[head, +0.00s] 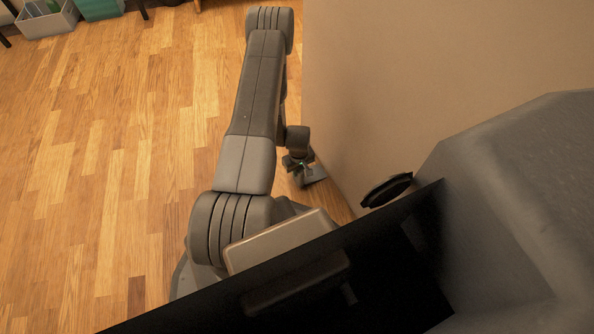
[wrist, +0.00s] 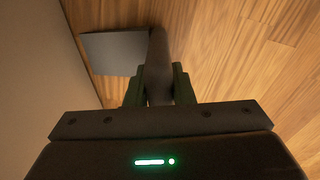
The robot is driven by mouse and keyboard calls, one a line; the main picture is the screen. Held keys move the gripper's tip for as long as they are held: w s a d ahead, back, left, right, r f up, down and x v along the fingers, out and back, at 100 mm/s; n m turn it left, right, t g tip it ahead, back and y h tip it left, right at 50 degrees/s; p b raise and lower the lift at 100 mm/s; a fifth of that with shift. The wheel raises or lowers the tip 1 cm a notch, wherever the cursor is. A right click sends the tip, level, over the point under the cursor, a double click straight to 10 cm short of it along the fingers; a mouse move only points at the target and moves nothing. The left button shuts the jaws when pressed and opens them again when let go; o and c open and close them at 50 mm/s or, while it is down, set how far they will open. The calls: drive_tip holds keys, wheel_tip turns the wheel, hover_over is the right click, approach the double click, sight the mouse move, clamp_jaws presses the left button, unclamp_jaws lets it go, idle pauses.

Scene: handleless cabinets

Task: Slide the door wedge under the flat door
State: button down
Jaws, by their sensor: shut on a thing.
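My gripper (head: 299,164) is low near the floor and partly hidden under my arm in the head view. In the wrist view my gripper (wrist: 158,85) is shut on a dark rounded upright piece, the grip of the door wedge (wrist: 113,52). The wedge's flat grey plate lies at or just above the floor, left of the fingers. In the head view the wedge (head: 315,175) is a small grey plate close to the base of a tall beige panel, apparently the flat door (head: 390,80). Whether the plate touches the door's bottom edge is unclear.
The wood floor (head: 90,170) is wide and clear to the left. Bins (head: 47,20) stand at the far top left. The beige panel fills the left of the wrist view (wrist: 35,70). A dark flat object (head: 386,190) shows beside the panel.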

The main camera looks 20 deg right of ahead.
drive_tip(key=shift+d+b, duration=0.4)
drive_tip(key=shift+d, duration=0.75)
drive_tip(key=c, duration=1.2)
unclamp_jaws()
drive_tip(key=shift+o, duration=0.2)
wheel_tip(320, 180, up, 14)
drive_tip(key=p, duration=0.5)
drive_tip(key=shift+f, duration=0.15)
wheel_tip(320, 180, down, 14)
drive_tip(key=b, duration=0.5)
drive_tip(key=shift+a, duration=0.25)
